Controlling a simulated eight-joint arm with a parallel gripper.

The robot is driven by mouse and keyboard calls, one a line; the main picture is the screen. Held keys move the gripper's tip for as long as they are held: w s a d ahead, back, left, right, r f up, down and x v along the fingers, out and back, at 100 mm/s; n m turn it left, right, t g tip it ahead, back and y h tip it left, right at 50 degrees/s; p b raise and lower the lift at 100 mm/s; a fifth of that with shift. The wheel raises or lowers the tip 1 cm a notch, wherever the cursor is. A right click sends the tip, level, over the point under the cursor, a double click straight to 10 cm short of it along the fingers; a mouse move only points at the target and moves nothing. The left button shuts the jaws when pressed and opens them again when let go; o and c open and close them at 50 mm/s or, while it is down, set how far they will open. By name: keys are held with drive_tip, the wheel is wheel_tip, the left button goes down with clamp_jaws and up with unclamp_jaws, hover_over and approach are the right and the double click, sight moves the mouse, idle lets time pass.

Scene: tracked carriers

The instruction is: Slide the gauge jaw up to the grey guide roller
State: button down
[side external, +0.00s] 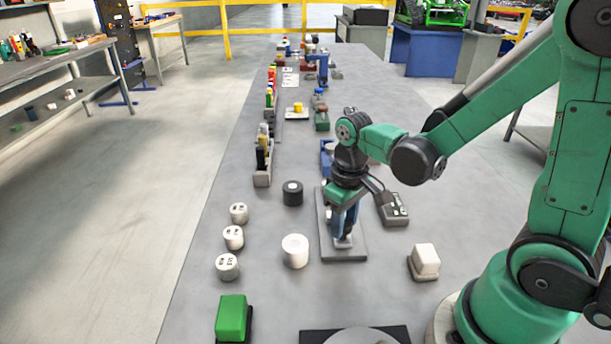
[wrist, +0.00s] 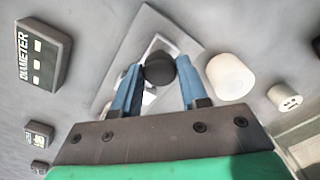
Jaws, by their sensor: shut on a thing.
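The gauge stands on a grey base plate (side external: 345,254), seen at mid-table in the side view. My gripper (side external: 342,238) points straight down over this plate. In the wrist view its two blue fingers (wrist: 158,70) stand on either side of a dark round knob (wrist: 160,68), which I take as part of the gauge jaw, and they are shut on it. A pale jaw or slide part shows around the knob, partly hidden by the fingers.
A white cylinder (side external: 295,251) stands close left of the plate, with a black cylinder (side external: 292,194) behind it. Several small marked white cylinders (side external: 233,237) stand farther left. A readout box marked DIAMETER (wrist: 40,55) lies on the plate's other side. A green block (side external: 231,317) is nearer.

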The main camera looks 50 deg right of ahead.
idle(0.4)
drive_tip(key=shift+w+d, duration=1.3)
drive_tip(key=shift+c, duration=2.3)
unclamp_jaws()
drive_tip(key=shift+r, duration=2.8)
drive_tip(key=s+a+r+t, duration=0.2)
drive_tip(key=a+r+t, duration=0.2)
drive_tip(key=t, duration=0.3)
drive_tip(key=shift+s+a, duration=0.25)
drive_tip(key=shift+a, duration=0.55)
